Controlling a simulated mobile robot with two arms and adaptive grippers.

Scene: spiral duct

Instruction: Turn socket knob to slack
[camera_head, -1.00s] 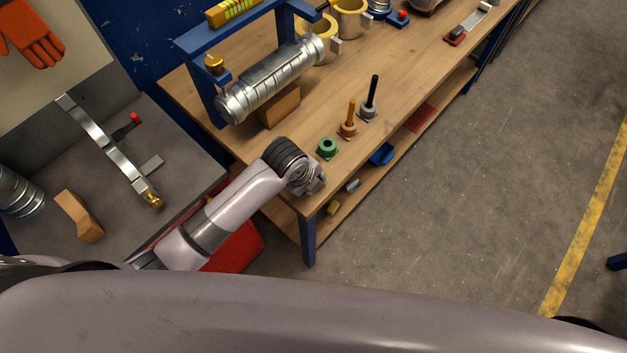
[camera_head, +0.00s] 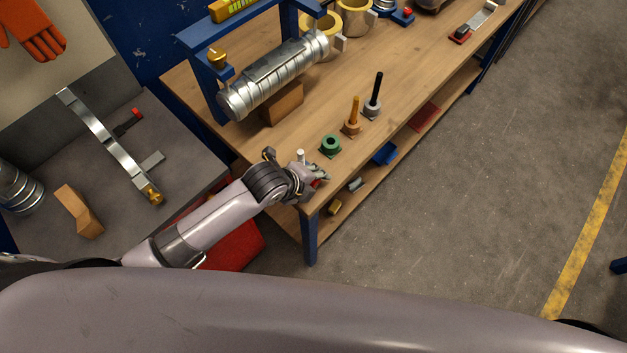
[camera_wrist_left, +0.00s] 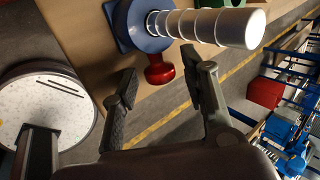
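In the left wrist view a red knob (camera_wrist_left: 159,70) sticks out from a blue socket (camera_wrist_left: 128,22) with a stepped, pale tapered nozzle (camera_wrist_left: 205,24). My left gripper (camera_wrist_left: 160,82) is open, with one finger on each side of the red knob. I cannot tell whether the fingertips touch it. In the head view my left gripper (camera_head: 316,173) is at the bench's near corner, beside the green fitting (camera_head: 331,146). A small pale post and a bit of red show there; the gripper hides most of the socket. My right gripper is not in view.
The wooden bench (camera_head: 405,75) holds a ribbed metal duct (camera_head: 275,76) on a wooden block, an orange peg (camera_head: 353,112) and a black peg (camera_head: 374,95). A grey side table (camera_head: 75,175) stands at left.

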